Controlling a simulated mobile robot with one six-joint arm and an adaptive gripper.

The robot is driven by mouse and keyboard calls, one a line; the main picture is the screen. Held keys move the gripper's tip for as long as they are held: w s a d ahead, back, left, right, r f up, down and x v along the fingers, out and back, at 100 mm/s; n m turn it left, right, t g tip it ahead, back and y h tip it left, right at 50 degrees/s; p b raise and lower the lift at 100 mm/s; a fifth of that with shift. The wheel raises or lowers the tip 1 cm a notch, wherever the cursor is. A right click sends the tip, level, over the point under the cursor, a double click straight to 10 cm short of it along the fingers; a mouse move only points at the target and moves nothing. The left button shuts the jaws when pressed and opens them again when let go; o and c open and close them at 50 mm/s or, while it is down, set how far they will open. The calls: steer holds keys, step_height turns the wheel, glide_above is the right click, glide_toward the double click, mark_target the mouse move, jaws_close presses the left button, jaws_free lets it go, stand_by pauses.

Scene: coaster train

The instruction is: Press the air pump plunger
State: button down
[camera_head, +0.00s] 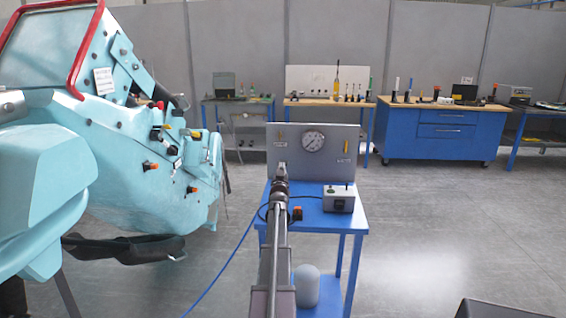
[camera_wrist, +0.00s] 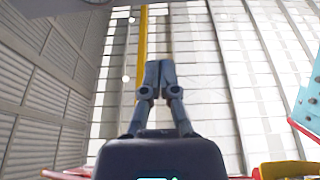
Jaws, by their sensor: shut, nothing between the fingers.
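My gripper (camera_head: 281,170) is in front of the grey gauge panel (camera_head: 336,139) on the blue stand in the head view. In the wrist view its fingers (camera_wrist: 160,68) are together, with nothing between them and the ceiling behind. I cannot make out the air pump plunger for certain in either view; my arm covers part of the stand's top. A grey box with buttons (camera_head: 338,198) sits on the stand to the right of my arm. A grey rounded cylinder (camera_head: 306,286) stands on the lower shelf, partly behind my arm.
A large turquoise coaster car (camera_head: 110,150) fills the left side. A blue hose (camera_head: 218,270) runs from the stand down to the floor. Workbenches with tools (camera_head: 430,132) line the back wall. The floor to the right of the stand (camera_head: 440,220) is mostly clear.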

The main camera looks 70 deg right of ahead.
step_height(320, 180, up, 3)
steer(key=p, duration=0.3)
glide_above(283, 160)
steer(key=a, duration=0.2)
steer(key=shift+s+a+r, duration=0.1)
steer(key=shift+s+r, duration=0.05)
steer(key=shift+s, duration=0.3)
steer(key=shift+w+d, duration=0.1)
steer(key=shift+d, duration=0.15)
steer(key=shift+a+f+b, duration=0.15)
steer(key=shift+f+b, duration=1.65)
steer(key=shift+f, duration=0.2)
